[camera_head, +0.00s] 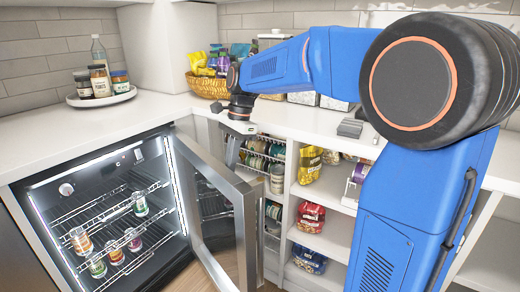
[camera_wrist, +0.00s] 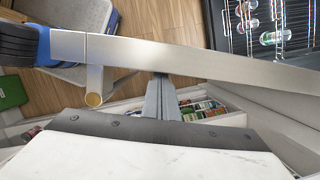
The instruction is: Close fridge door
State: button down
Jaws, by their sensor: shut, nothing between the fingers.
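The fridge (camera_head: 95,160) stands under the counter at the left in the head view, with its lit inside showing. Its glass door (camera_head: 243,225), with a metal frame, is swung well open toward the right. In the wrist view the door's metal top edge (camera_wrist: 215,65) runs across the picture. My gripper (camera_head: 232,160) points down just behind and right of the door's upper part, on the side away from the fridge's inside. Its fingers (camera_wrist: 161,80) are shut and empty, close to the door's edge; I cannot tell whether they touch it.
Several cans (camera_head: 140,203) stand on the fridge's wire racks. Open shelves (camera_head: 327,187) with bags and jars lie right of the door, close to my gripper. The countertop (camera_head: 150,115) holds a round tray (camera_head: 102,101) with jars and a yellow basket (camera_head: 207,87).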

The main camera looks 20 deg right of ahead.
jog(key=a+m+t, duration=0.1)
jog(key=a+m, duration=0.4)
jog(key=a, duration=1.7)
jog(key=w+a, duration=0.5)
jog(key=a, duration=0.5)
jog(key=w+a, duration=0.6)
jog(key=a, duration=0.4)
jog(key=shift+a, duration=0.3)
jog(key=shift+w, duration=0.1)
